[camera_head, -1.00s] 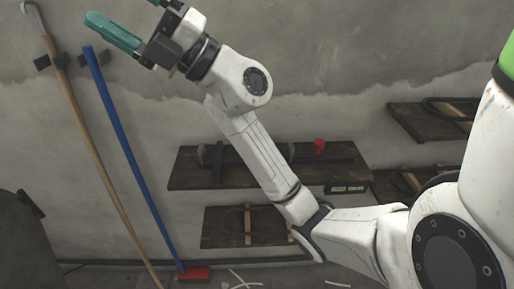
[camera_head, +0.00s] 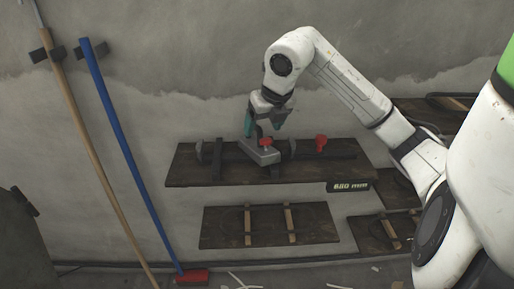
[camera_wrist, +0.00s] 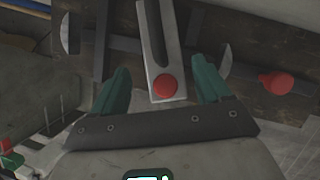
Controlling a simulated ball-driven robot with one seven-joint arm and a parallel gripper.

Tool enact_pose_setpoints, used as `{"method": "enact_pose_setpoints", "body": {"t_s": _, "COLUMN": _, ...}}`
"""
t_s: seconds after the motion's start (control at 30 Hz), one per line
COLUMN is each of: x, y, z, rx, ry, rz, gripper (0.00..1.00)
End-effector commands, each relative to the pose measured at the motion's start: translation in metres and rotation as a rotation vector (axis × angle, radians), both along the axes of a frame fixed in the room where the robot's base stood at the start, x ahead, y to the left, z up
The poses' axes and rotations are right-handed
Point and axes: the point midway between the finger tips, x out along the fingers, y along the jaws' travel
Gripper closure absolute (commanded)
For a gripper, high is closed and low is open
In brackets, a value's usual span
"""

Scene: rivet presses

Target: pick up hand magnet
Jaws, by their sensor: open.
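The hand magnet appears to be the grey slotted body (camera_head: 264,156) with a red knob, at the front of the upper wall board. It also shows in the wrist view (camera_wrist: 153,72), its red knob towards me. My gripper (camera_head: 264,124) is open, pointing down, with its teal fingers just above the grey body. In the wrist view my gripper (camera_wrist: 160,76) has one finger on each side of the grey body, with gaps, so it does not grip it. Whether the fingertips are level with the body is unclear.
The upper board (camera_head: 190,168) also carries a dark bar clamp (camera_head: 338,156) with a red knob (camera_head: 321,143), close to the right. A lower board (camera_head: 220,228) sits beneath. A wooden pole (camera_head: 92,150) and a blue-handled broom (camera_head: 120,140) lean at left.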

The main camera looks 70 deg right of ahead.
Motion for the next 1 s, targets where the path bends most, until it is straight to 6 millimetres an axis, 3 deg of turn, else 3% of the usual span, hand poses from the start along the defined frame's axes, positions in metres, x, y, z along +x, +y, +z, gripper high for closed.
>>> {"method": "enact_pose_setpoints", "body": {"t_s": 0.1, "x": 0.005, "y": -0.004, "z": -0.015, "rx": 0.004, "ry": -0.002, "rz": 0.001, "gripper": 0.23}}
{"method": "enact_pose_setpoints", "body": {"t_s": 0.37, "x": 0.010, "y": -0.007, "z": -0.032, "rx": 0.005, "ry": -0.003, "rz": 0.002, "gripper": 0.23}}
{"method": "enact_pose_setpoints", "body": {"t_s": 0.63, "x": 0.019, "y": -0.015, "z": -0.067, "rx": 0.005, "ry": -0.004, "rz": 0.004, "gripper": 0.23}}
{"method": "enact_pose_setpoints", "body": {"t_s": 0.97, "x": 0.021, "y": -0.017, "z": -0.074, "rx": 0.002, "ry": -0.004, "rz": 0.004, "gripper": 0.23}}
{"method": "enact_pose_setpoints", "body": {"t_s": 1.0, "x": 0.021, "y": -0.017, "z": -0.074, "rx": 0.002, "ry": -0.004, "rz": 0.004, "gripper": 0.27}}
